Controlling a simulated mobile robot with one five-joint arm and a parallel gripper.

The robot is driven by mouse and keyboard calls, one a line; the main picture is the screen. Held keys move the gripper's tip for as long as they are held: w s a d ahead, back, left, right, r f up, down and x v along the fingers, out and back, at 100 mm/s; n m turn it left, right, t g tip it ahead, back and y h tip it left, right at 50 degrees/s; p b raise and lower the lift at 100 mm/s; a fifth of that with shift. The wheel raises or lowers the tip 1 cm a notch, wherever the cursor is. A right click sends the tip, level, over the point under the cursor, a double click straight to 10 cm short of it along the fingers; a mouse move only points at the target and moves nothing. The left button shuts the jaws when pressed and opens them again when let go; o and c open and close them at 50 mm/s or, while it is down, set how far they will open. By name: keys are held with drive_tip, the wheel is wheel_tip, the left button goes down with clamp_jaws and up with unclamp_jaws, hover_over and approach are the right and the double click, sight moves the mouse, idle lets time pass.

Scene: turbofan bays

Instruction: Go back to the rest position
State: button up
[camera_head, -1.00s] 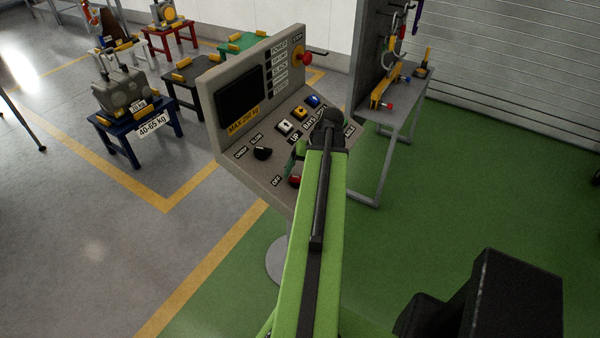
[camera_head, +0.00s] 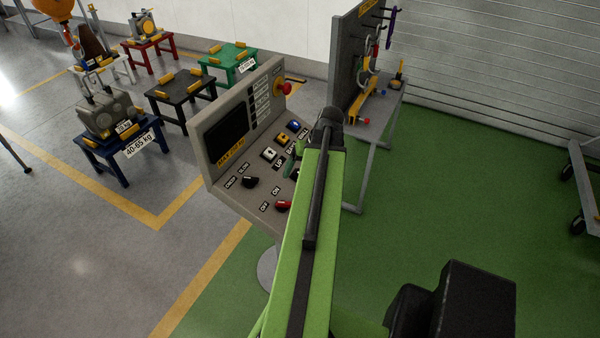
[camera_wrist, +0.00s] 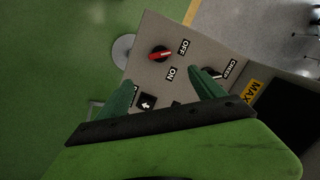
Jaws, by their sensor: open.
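My gripper (camera_wrist: 160,97) shows in the wrist view with its two green fingers spread apart and nothing between them. It hangs over the lower panel of the grey control console (camera_wrist: 205,45). The red OFF/ON knob (camera_wrist: 160,54) lies beyond the fingertips, and a dark knob (camera_wrist: 211,73) marked CREEP is close to the right finger. In the head view my green arm reaches toward the console (camera_head: 208,160) and covers part of its right side. One green finger (camera_head: 291,160) shows there beside the arm; the rest of the gripper is hidden.
A grey tool stand (camera_head: 352,130) with hanging gear is right of the console. Blue (camera_head: 110,160), black (camera_head: 180,92), red and green (camera_head: 228,55) tables stand behind it, some bearing parts. A wheeled grey frame (camera_head: 582,185) is at the right edge. Green floor (camera_head: 470,190) is clear between.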

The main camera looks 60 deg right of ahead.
drive_tip(key=w+a+f+n+g+y+b, duration=0.1)
drive_tip(key=w+a+f+n+b, duration=0.3)
drive_tip(key=w+a, duration=0.7)
drive_tip(key=w+a+f+n+g+b, duration=0.15)
drive_tip(key=w+a+f+b, duration=0.35)
drive_tip(key=w+a, duration=0.6)
drive_tip(key=w+a+f+n+b, duration=0.1)
drive_tip(key=w+a+f+b, duration=0.1)
drive_tip(key=a, duration=0.8)
drive_tip(key=w+a+f+n+g+h+b, duration=0.1)
drive_tip(key=w+a+f+n+b, duration=0.1)
drive_tip(key=a, duration=0.7)
drive_tip(key=w+a+f+n+h+b, duration=0.1)
drive_tip(key=a+f, duration=0.4)
drive_tip(key=a, duration=0.5)
drive_tip(key=shift+w+a+n+b, duration=0.35)
drive_tip(key=shift+n+b, duration=0.2)
drive_tip(key=shift+b, duration=0.8)
drive_tip(key=shift+f, duration=0.1)
